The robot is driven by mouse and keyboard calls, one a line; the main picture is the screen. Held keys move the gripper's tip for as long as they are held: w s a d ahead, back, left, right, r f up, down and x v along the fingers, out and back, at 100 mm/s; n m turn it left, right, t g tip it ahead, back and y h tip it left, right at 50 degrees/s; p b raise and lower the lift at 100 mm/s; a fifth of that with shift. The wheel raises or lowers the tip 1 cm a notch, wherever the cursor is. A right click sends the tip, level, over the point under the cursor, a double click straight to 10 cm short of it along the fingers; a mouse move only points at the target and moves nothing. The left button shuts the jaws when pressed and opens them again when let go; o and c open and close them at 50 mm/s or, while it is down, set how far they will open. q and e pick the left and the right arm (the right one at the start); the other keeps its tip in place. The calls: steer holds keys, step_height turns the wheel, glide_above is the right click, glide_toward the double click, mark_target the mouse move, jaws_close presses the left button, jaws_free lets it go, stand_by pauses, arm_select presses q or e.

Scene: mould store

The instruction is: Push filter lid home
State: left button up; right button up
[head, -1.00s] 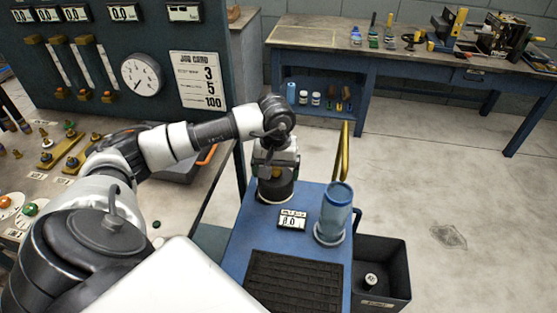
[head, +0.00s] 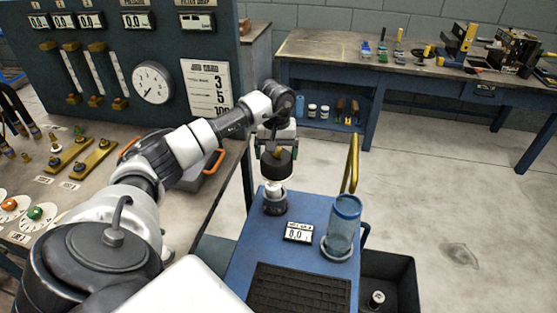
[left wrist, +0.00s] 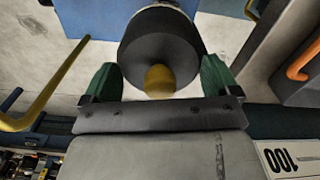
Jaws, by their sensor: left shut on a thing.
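The black round filter lid (head: 278,165) with its yellow knob (left wrist: 159,82) is held by my left gripper (head: 277,151). In the left wrist view the green-padded fingers (left wrist: 159,80) stand either side of the knob. The lid is raised above the dark filter housing (head: 274,204) on the blue cart. A white piece (head: 275,187) shows between lid and housing; I cannot tell whether it hangs from the lid or stands in the housing. My right gripper is not in view.
The blue cart top (head: 312,207) also carries a small display (head: 298,231), a clear blue cylinder (head: 343,228) and a black mat (head: 297,288). A yellow rail (head: 351,163) rises at its far right edge. A black bin (head: 390,285) is at right.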

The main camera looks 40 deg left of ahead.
arm_select(q)
steer(key=w+a, duration=0.1)
steer(key=w+a+b, duration=0.1)
steer(key=a, duration=0.1)
steer(key=shift+w+n, duration=0.25)
steer(key=shift+n, duration=0.05)
step_height(320, 180, down, 5)
steer(key=b, duration=0.3)
steer(key=shift+a+r, duration=0.1)
steer(key=shift+f+b, duration=0.75)
steer(key=shift+f, duration=0.35)
steer(key=shift+f, duration=0.45)
steer(key=shift+f+b, duration=0.3)
steer(key=shift+b, duration=0.15)
steer(key=shift+f, duration=0.2)
steer(key=shift+f+b, duration=0.2)
steer(key=shift+b, duration=0.1)
steer(key=shift+f, duration=0.15)
steer(key=shift+f+b, duration=0.35)
steer(key=shift+f, duration=0.05)
